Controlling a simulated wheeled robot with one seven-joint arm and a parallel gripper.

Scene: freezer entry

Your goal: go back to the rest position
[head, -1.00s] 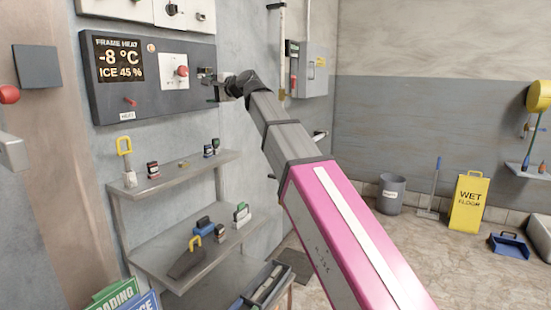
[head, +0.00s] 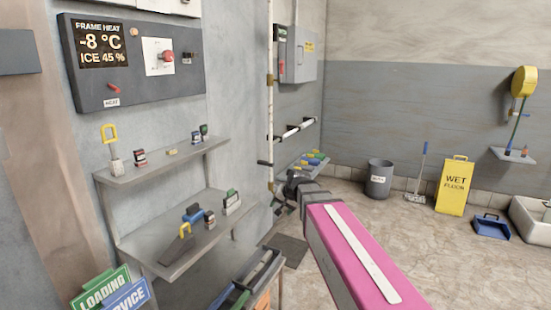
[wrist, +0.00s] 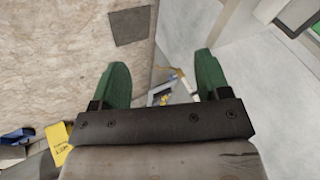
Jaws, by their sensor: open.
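My gripper (head: 283,208) is at the far end of my pink and grey arm in the head view, small and partly hidden by the arm. It is low in front of the wall, right of the shelves and well away from the frame heat panel (head: 130,60). In the wrist view my gripper (wrist: 164,76) shows two green fingers spread wide apart. Nothing is held between them; floor and wall show through the gap.
Two wall shelves (head: 190,245) with stamps and tools are at left. A grey bin (head: 380,180), a yellow wet floor sign (head: 453,187) and a blue dustpan (head: 490,227) stand along the back wall. Loading and service signs (head: 100,290) are at lower left. The floor at right is open.

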